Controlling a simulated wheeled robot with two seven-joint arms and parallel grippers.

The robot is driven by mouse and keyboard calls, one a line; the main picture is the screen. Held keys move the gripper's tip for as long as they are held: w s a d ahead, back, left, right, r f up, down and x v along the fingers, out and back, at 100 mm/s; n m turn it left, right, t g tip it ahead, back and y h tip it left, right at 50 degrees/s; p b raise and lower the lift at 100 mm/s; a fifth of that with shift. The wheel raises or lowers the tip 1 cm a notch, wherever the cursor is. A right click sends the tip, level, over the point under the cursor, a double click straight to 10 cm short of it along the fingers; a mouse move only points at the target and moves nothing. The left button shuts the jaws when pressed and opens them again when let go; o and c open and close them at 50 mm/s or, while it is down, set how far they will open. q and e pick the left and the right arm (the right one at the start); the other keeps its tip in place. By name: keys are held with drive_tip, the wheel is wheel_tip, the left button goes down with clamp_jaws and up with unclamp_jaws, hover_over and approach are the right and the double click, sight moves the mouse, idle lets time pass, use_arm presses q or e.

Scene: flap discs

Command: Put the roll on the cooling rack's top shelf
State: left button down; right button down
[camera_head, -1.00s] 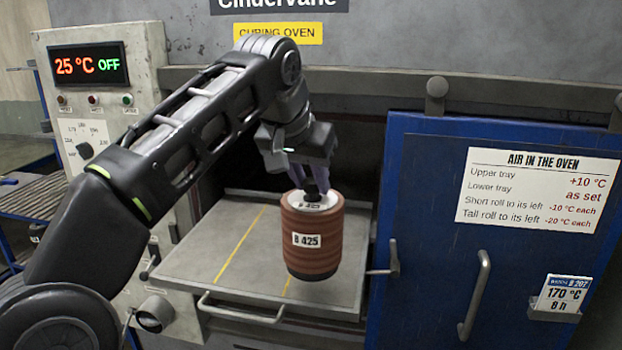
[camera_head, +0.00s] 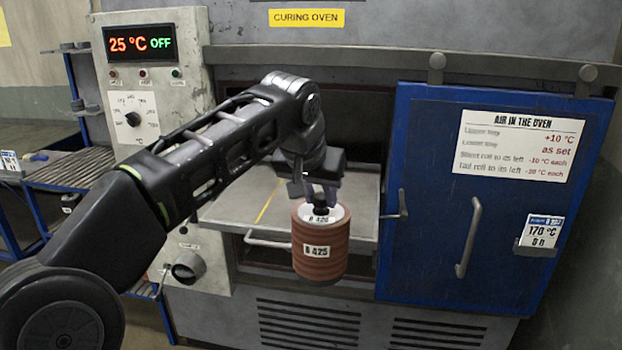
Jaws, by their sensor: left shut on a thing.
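The roll hangs upright in front of the oven tray (camera_head: 232,210) and covers part of that tray. The cooling rack (camera_head: 62,172), a blue frame with slatted shelves, stands at the left edge, partly cut off and partly behind the oven panel. My right gripper is not in view.
The curing oven's blue door (camera_head: 440,225) stands to the right of the opening. A control panel (camera_head: 165,120) reading 25 °C OFF stands between the rack and the opening. A blue-and-white tag (camera_head: 10,161) and a dark small object (camera_head: 70,200) are on the rack.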

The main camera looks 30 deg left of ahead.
sight(340, 274)
use_arm(q)
drive_tip(key=d+f, duration=0.1)
drive_tip(key=f, duration=0.5)
drive_tip(key=d+f+b, duration=0.1)
drive_tip(key=d+f, duration=0.1)
drive_tip(key=f, duration=0.4)
drive_tip(key=d+f+b, duration=0.1)
drive_tip(key=d+f, duration=0.1)
drive_tip(key=f, duration=0.5)
drive_tip(key=shift+w, duration=0.4)
drive_tip(key=s+d+f, duration=0.1)
drive_tip(key=d+f, duration=0.1)
drive_tip(key=f, duration=0.3)
drive_tip(key=s+d+f+m+h+b, duration=0.1)
drive_tip(key=s+d+f, duration=0.1)
drive_tip(key=f, duration=0.3)
drive_tip(key=shift+s+d, duration=0.15)
drive_tip(key=shift+d, duration=0.2)
drive_tip(key=shift+a, duration=0.1)
